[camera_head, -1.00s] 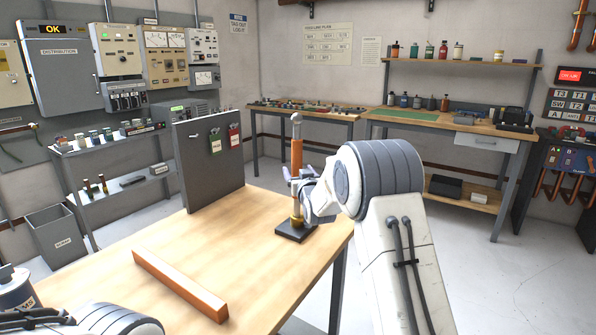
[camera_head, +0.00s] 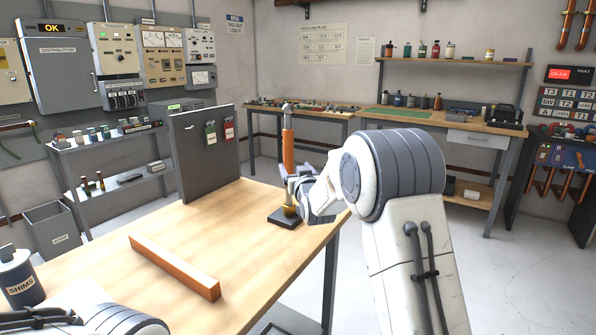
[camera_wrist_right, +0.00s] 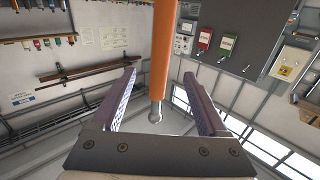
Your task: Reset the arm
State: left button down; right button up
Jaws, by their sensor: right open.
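An upright orange rod with a grey tip (camera_head: 288,150) stands on a dark square base (camera_head: 286,218) with a brass collar, near the wooden table's right edge. My right gripper (camera_head: 293,182) is beside the rod at its lower part, partly hidden by my own wrist. In the right wrist view the open fingers (camera_wrist_right: 160,76) lie on either side of the orange rod (camera_wrist_right: 160,50), with gaps to both. Whether the rod is truly between them in depth I cannot tell. My left arm shows only at the bottom left; its gripper is not in view.
An orange-brown bar (camera_head: 175,267) lies on the wooden table (camera_head: 240,235). A grey upright panel (camera_head: 205,155) with green and red tags stands at its back left. A shims tin (camera_head: 20,278) is at the far left. The middle of the table is clear.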

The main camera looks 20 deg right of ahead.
jog(key=s+a+f+n+g+y, duration=0.2)
jog(key=s+a+f+g, duration=0.2)
jog(key=s+a, duration=0.55)
jog(key=s+a+f+n+g+y, duration=0.25)
jog(key=s+a+f+g, duration=0.25)
jog(key=s+a, duration=0.5)
jog(key=s+a+f+n+g, duration=0.1)
jog(key=s+a+f+g, duration=0.1)
jog(key=s, duration=0.6)
jog(key=s+a+f+n+g, duration=0.1)
jog(key=s+a+f+g, duration=0.15)
jog(key=s, duration=0.55)
jog(key=s+d+f+n+g+h, duration=0.1)
jog(key=s+d+g, duration=0.1)
jog(key=s, duration=0.6)
jog(key=s+d+f+n+g+h, duration=0.1)
jog(key=s+d+g, duration=0.15)
jog(key=s, duration=0.55)
notch_tip(320, 180, up, 16)
jog(key=p, duration=1.6)
jog(key=shift+w+a, duration=0.3)
jog(key=shift+w, duration=0.1)
